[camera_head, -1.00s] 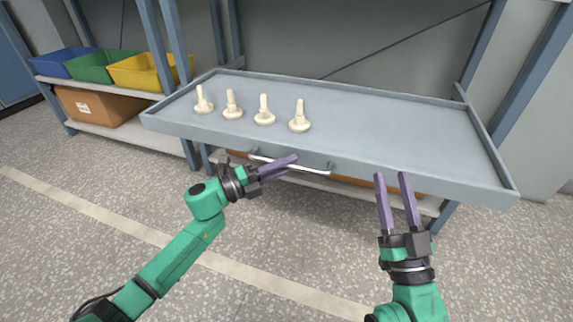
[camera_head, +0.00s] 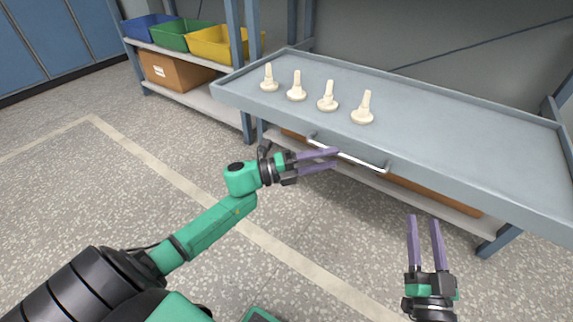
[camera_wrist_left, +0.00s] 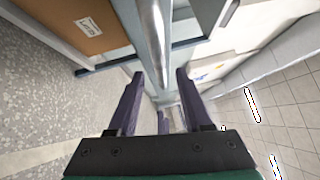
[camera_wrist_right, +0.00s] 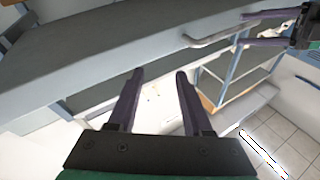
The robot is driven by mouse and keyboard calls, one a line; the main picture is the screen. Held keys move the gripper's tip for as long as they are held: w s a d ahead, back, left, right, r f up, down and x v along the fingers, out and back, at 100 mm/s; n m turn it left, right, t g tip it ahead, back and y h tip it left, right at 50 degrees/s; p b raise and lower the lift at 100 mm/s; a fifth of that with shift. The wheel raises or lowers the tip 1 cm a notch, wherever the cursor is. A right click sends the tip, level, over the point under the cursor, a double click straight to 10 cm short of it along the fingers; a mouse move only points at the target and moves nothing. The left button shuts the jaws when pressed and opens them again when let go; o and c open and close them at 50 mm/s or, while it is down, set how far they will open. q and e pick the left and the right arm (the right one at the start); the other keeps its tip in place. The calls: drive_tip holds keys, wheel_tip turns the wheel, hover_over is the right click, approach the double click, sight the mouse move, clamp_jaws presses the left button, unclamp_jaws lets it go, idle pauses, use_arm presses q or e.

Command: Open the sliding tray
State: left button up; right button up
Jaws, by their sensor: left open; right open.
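The sliding tray (camera_head: 455,118) is a grey, shallow-rimmed tray with several cream bobbins (camera_head: 327,96) standing along its left part. A silver bar handle (camera_head: 350,157) is on its front face; it also shows in the left wrist view (camera_wrist_left: 152,40). My left gripper (camera_head: 336,160) is open beside the handle's left part, and in its wrist view the bar runs ahead of the gap between the fingers. Whether a finger touches the bar I cannot tell. My right gripper (camera_head: 424,218) is open and empty, below and in front of the tray's right part. The handle shows in the right wrist view (camera_wrist_right: 212,38).
Blue (camera_head: 149,27), green (camera_head: 184,35) and yellow (camera_head: 222,43) bins stand on a shelf at the left, above a cardboard box (camera_head: 178,70). A blue-grey post (camera_head: 237,60) stands beside the tray. The speckled floor in front is clear.

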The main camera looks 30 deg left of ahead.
use_arm(q)
drive_tip(key=p+v, duration=0.2)
drive_tip(key=v, duration=0.8)
drive_tip(key=shift+s+a, duration=0.15)
use_arm(e)
drive_tip(key=s+f+g, duration=0.3)
drive_tip(key=s+f, duration=0.3)
drive_tip(key=f, duration=0.4)
drive_tip(key=s+a+f+m+g+h, duration=0.1)
drive_tip(key=s+f+g, duration=0.3)
drive_tip(key=f, duration=0.5)
drive_tip(key=shift+s+f, duration=0.4)
drive_tip(key=shift+s, duration=0.6)
drive_tip(key=shift+a, duration=0.1)
